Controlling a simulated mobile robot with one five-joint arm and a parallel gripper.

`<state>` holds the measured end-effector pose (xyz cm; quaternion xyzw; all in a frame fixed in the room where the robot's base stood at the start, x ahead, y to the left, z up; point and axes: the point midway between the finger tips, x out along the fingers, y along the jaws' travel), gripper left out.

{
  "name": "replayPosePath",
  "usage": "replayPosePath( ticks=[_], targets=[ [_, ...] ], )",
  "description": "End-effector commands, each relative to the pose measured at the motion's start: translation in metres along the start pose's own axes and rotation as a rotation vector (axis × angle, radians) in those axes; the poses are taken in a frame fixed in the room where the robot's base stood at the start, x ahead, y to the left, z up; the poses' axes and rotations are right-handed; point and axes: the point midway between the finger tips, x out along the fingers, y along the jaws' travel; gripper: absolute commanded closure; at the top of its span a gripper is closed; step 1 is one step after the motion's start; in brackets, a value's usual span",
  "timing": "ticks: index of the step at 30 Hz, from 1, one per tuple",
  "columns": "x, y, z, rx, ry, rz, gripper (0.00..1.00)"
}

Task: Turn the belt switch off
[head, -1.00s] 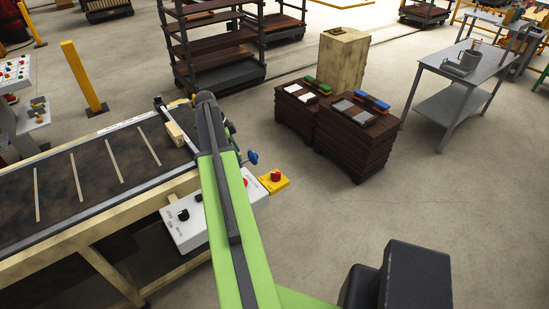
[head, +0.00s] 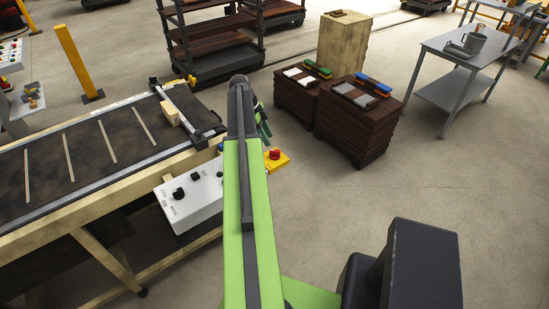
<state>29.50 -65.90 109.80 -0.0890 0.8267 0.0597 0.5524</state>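A white control box (head: 207,203) is fixed to the front side of the belt table. A black rotary knob (head: 178,193) sits on its left part, with small print beside it that I cannot read clearly. A second black knob (head: 195,177) is behind it. I cannot tell from the print which one is the belt switch or how it is set. My green arm crosses the middle of the view and hides the box's right end. Only a dark bit at my arm's far end shows to its right, above the floor; my gripper's fingers cannot be made out.
The belt (head: 85,160) carries several pale strips, and a wooden block (head: 170,112) lies near its end. A yellow box with a red button (head: 275,154) is right of my arm. Dark brown stacks (head: 352,135) and a grey table (head: 447,62) stand farther right. Open floor lies between.

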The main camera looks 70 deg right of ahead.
Motion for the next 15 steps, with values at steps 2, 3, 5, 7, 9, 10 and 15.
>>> replayPosePath(
  ticks=[2, 3, 5, 7, 9, 10, 15],
  targets=[
    [0.029, 0.000, 0.004, 0.001, 0.000, 0.000, 0.62],
    [0.037, 0.000, 0.003, 0.002, 0.000, 0.000, 0.62],
    [0.050, 0.000, 0.003, 0.002, 0.000, 0.000, 0.62],
    [0.063, 0.000, 0.003, 0.002, 0.000, 0.000, 0.62],
    [0.071, 0.000, 0.002, 0.001, 0.000, -0.001, 0.62],
    [0.073, 0.000, 0.002, 0.001, 0.000, -0.001, 0.62],
    [0.075, 0.000, -0.001, 0.000, 0.000, -0.001, 0.62]
  ],
)
